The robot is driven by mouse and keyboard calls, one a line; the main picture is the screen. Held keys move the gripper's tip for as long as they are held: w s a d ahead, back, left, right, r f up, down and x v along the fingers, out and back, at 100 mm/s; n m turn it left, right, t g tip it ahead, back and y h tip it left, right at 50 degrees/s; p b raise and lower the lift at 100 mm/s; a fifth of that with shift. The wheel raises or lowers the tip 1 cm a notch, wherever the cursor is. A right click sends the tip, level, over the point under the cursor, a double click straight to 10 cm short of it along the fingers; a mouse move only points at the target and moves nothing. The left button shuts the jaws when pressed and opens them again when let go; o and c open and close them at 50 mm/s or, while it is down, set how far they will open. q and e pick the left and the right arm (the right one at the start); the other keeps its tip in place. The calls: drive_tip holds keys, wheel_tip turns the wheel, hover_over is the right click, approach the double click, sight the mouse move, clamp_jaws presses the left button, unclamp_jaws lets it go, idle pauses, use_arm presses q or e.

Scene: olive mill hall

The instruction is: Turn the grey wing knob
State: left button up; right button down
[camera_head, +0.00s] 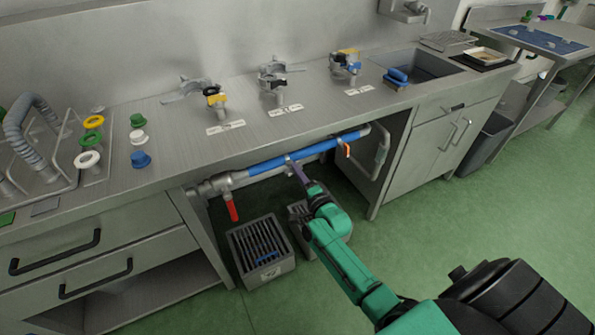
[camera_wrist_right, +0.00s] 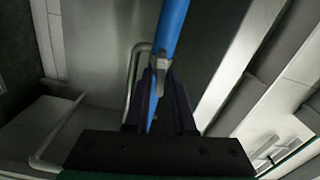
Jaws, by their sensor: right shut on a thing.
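The grey wing knob (camera_wrist_right: 161,63) sits on the blue pipe (camera_head: 265,165) under the counter. In the wrist view it shows between the fingertips of my right gripper (camera_wrist_right: 160,82). In the head view my right gripper (camera_head: 295,168) reaches up to the middle of the pipe from below and is shut on the knob. Its fingers hide most of the knob there. The blue pipe also shows in the wrist view (camera_wrist_right: 172,25), running up past the knob. My left gripper is not in view.
A red lever (camera_head: 231,208) hangs at the pipe's left end and an orange lever (camera_head: 346,149) near its right end. A grey crate (camera_head: 247,278) stands on the floor below. The counter edge is close above; the green floor (camera_head: 440,215) is clear to the right.

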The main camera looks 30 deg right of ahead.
drive_tip(key=shift+f+m, duration=0.1)
drive_tip(key=shift+m, duration=0.7)
drive_tip(key=c, duration=0.9)
unclamp_jaws()
drive_tip(key=s, duration=1.4)
drive_tip(key=shift+s+p, duration=0.35)
